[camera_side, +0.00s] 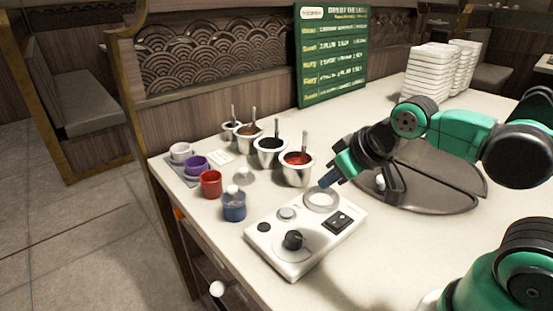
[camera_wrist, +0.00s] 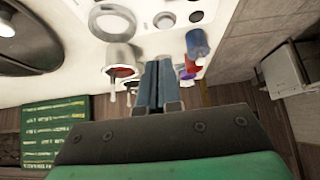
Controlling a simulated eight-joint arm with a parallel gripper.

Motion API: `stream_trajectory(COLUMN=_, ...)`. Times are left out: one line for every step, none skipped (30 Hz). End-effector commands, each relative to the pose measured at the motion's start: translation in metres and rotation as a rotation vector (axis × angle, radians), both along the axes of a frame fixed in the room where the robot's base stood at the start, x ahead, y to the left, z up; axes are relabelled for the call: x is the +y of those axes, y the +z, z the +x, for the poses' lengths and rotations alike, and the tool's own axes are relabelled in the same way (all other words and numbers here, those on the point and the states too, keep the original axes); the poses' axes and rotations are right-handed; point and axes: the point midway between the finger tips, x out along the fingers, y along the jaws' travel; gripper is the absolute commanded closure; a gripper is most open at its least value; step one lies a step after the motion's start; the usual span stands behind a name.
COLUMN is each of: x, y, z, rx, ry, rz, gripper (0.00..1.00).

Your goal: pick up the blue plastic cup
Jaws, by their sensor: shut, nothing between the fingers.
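The blue plastic cup (camera_side: 234,208) stands upright on the counter, left of the white control panel. Something pale and rounded shows at its mouth. In the wrist view the blue cup (camera_wrist: 197,44) is right of the fingers and apart from them. My gripper (camera_side: 327,181) is shut and empty, above the counter near the panel's round ring and well to the right of the cup. In the wrist view my gripper (camera_wrist: 158,67) has its two blue fingers together.
A red cup (camera_side: 210,184) and a purple cup (camera_side: 195,165) stand close behind the blue cup. Several metal sauce pots with ladles, including a red-sauce pot (camera_side: 298,173), stand farther back. The control panel (camera_side: 285,268) lies between cup and gripper. White containers (camera_side: 427,75) are stacked at the back.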

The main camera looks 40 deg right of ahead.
Motion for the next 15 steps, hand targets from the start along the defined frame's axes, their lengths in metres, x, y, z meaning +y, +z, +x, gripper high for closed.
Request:
stream_trajectory(x=0.0000, y=0.0000, z=0.0000, rx=0.000, ry=0.000, rz=0.000, gripper=1.00)
stream_trajectory(x=0.0000, y=0.0000, z=0.0000, rx=0.000, ry=0.000, rz=0.000, gripper=1.00)
stream_trajectory(x=0.0000, y=0.0000, z=0.0000, rx=0.000, ry=0.000, rz=0.000, gripper=1.00)
stream_trajectory(x=0.0000, y=0.0000, z=0.0000, rx=0.000, ry=0.000, rz=0.000, gripper=1.00)
stream_trajectory(x=0.0000, y=0.0000, z=0.0000, rx=0.000, ry=0.000, rz=0.000, gripper=1.00)
stream_trajectory(x=0.0000, y=0.0000, z=0.0000, rx=0.000, ry=0.000, rz=0.000, gripper=1.00)
stream_trajectory(x=0.0000, y=0.0000, z=0.0000, rx=0.000, ry=0.000, rz=0.000, gripper=0.91)
stream_trajectory(x=0.0000, y=0.0000, z=0.0000, rx=0.000, ry=0.000, rz=0.000, gripper=0.83)
stream_trajectory(x=0.0000, y=0.0000, z=0.0000, rx=0.000, ry=0.000, rz=0.000, gripper=0.72)
stream_trajectory(x=0.0000, y=0.0000, z=0.0000, rx=0.000, ry=0.000, rz=0.000, gripper=0.63)
stream_trajectory(x=0.0000, y=0.0000, z=0.0000, rx=0.000, ry=0.000, rz=0.000, gripper=0.55)
stream_trajectory(x=0.0000, y=0.0000, z=0.0000, rx=0.000, ry=0.000, rz=0.000, gripper=0.43)
stream_trajectory(x=0.0000, y=0.0000, z=0.0000, rx=0.000, ry=0.000, rz=0.000, gripper=0.35)
stream_trajectory(x=0.0000, y=0.0000, z=0.0000, rx=0.000, ry=0.000, rz=0.000, gripper=0.26)
stream_trajectory(x=0.0000, y=0.0000, z=0.0000, rx=0.000, ry=0.000, rz=0.000, gripper=0.15)
